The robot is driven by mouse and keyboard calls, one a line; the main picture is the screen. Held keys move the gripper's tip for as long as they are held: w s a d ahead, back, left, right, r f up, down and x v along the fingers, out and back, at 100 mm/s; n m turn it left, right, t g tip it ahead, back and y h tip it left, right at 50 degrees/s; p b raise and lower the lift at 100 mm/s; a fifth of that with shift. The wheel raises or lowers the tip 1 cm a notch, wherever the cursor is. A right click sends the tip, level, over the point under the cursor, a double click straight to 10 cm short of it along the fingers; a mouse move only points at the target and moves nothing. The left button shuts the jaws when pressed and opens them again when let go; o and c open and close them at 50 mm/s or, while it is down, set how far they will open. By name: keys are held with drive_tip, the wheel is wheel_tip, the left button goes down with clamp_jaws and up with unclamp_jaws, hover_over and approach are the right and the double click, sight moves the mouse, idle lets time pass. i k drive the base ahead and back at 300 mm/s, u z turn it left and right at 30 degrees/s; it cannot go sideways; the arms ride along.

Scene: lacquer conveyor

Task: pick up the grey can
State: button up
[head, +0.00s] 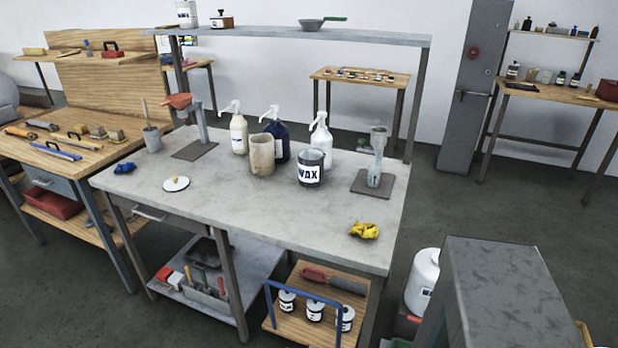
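A dark grey can (311,169) with a white label reading WAX stands upright on the grey worktable (235,205), right of the middle. It looks open at the top. A tan beaker-like cup (262,156) stands just to its left and slightly behind. My gripper is not in view.
A yellow crumpled cloth (364,230) lies near the front right. A shelf (290,36) spans above the table. The front middle of the tabletop is clear.

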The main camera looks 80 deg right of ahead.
sight(311, 168)
drive_tip(key=k, duration=1)
drive_tip(key=z, duration=0.5)
drive_tip(key=i, duration=0.75)
drive_tip(key=u, duration=0.1)
